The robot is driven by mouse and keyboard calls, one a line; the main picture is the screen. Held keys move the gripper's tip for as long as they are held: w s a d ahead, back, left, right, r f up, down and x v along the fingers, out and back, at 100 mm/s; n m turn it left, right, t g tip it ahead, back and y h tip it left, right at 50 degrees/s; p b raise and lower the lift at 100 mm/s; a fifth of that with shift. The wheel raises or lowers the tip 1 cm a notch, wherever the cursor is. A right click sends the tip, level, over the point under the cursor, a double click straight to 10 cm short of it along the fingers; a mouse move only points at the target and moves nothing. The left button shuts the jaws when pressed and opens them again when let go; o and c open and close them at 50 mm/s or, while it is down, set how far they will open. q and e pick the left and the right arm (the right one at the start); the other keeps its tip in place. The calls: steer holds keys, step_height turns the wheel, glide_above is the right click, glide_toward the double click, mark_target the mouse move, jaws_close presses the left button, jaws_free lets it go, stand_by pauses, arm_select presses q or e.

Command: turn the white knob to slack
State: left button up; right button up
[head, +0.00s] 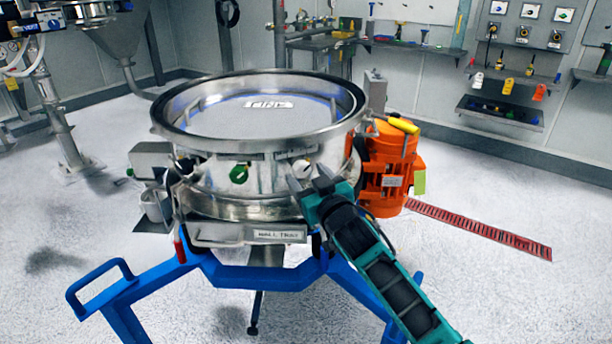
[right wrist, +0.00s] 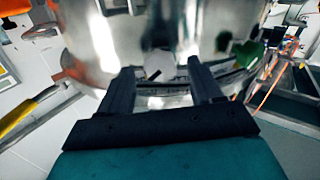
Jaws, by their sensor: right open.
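The white knob (head: 302,167) is on the front right of the sifter's steel drum wall (head: 265,205). In the right wrist view the white knob (right wrist: 159,66) shows between my fingers, partly lost in shine and blur. My right gripper (head: 308,180) is open, its fingertips pointing at the knob from the front right. In the right wrist view the two fingers (right wrist: 162,76) stand apart on either side of it; I cannot tell whether they touch it. The green knob (head: 239,173) is to the left on the same wall. My left gripper is out of view.
An orange motor (head: 386,165) with a yellow handle (head: 404,125) stands close to the right of the drum. A blue frame (head: 262,276) carries the sifter. A nameplate (head: 280,235) is below the knobs.

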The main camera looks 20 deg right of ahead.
steer(key=shift+w+a, duration=0.1)
steer(key=shift+w, duration=0.6)
steer(key=shift+c, duration=0.2)
steer(key=c, duration=1)
